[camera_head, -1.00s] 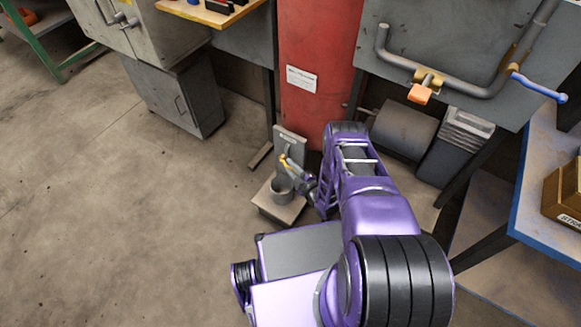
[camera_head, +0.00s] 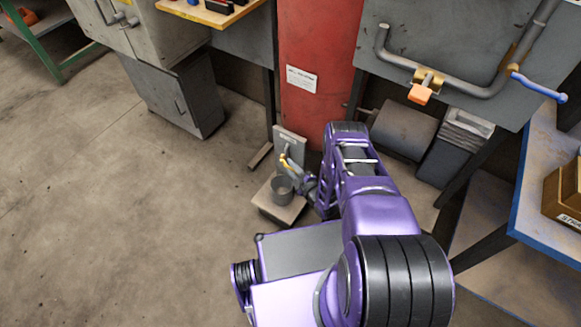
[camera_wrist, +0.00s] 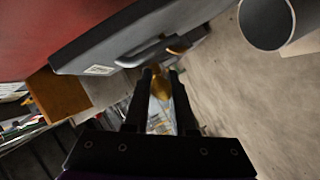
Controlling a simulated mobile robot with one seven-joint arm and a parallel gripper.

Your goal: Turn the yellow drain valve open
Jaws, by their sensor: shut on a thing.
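The yellow drain valve (camera_head: 284,159) is a small lever on a grey upright panel (camera_head: 291,145) low by the red column. My gripper (camera_head: 295,170) is at the lever, just above and right of a grey cup (camera_head: 282,188). In the wrist view, my two dark fingers (camera_wrist: 160,78) stand on either side of the yellow lever (camera_wrist: 160,88), shut on it. The lever's pivot meets a grey pipe fitting (camera_wrist: 148,52) on the panel. My arm hides part of the area to the right in the head view.
The cup stands on a low pale block (camera_head: 275,207). The red column (camera_head: 320,100) rises behind. A grey cabinet (camera_head: 178,98) is to the left, and a blue-edged table (camera_head: 545,190) to the right. The floor at left is clear.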

